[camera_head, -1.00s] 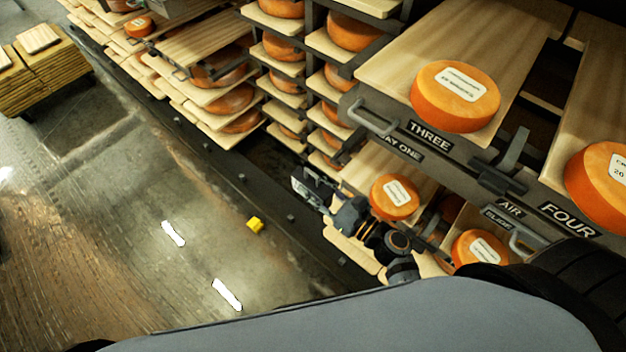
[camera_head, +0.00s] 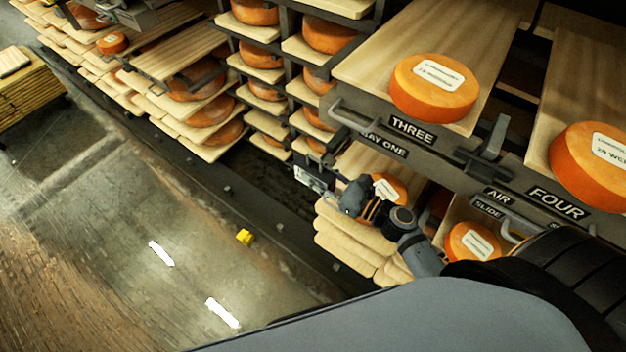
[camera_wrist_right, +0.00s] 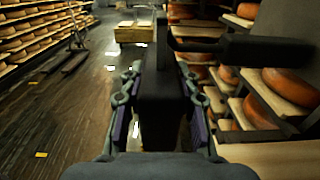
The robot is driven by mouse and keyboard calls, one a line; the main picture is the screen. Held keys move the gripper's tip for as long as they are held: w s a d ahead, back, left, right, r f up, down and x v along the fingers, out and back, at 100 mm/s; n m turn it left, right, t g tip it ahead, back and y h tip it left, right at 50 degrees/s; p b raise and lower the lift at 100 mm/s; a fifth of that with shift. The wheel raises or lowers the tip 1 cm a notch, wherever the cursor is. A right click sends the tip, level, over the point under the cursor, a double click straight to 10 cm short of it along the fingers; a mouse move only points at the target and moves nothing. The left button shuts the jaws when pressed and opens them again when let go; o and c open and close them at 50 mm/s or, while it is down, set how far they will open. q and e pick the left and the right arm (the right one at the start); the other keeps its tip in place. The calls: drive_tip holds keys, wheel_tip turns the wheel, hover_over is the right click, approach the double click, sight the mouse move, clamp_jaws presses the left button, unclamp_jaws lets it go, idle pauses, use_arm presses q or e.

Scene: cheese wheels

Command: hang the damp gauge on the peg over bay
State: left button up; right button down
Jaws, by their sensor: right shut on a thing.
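My right gripper (camera_head: 338,192) is shut on a dark box with a pale face, which looks like the damp gauge (camera_head: 312,179). It holds the box at the left end of the shelf below the BAY ONE label (camera_head: 383,146). In the right wrist view the fingers (camera_wrist_right: 158,105) press both sides of the dark box (camera_wrist_right: 160,78). A dark upright hook-like bracket (camera_head: 498,137) stands on the rack between THREE and FOUR; I cannot tell whether it is the peg. My left gripper is not in view.
Orange cheese wheels (camera_head: 434,88) sit on boards on the rack. A grey handle (camera_head: 352,116) juts out beside the THREE label (camera_head: 411,129). A dark bar (camera_wrist_right: 240,47) crosses close to the held box in the wrist view.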

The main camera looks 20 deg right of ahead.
drive_tip(key=shift+w+d+f+b, duration=0.1)
drive_tip(key=shift+w+d+b, duration=0.2)
drive_tip(key=shift+w+d, duration=0.35)
drive_tip(key=shift+w+d+f+b, duration=0.25)
drive_tip(key=shift+d+f+b, duration=0.3)
drive_tip(key=c, duration=0.9)
unclamp_jaws()
drive_tip(key=v, duration=0.7)
drive_tip(key=shift+s+d, duration=0.15)
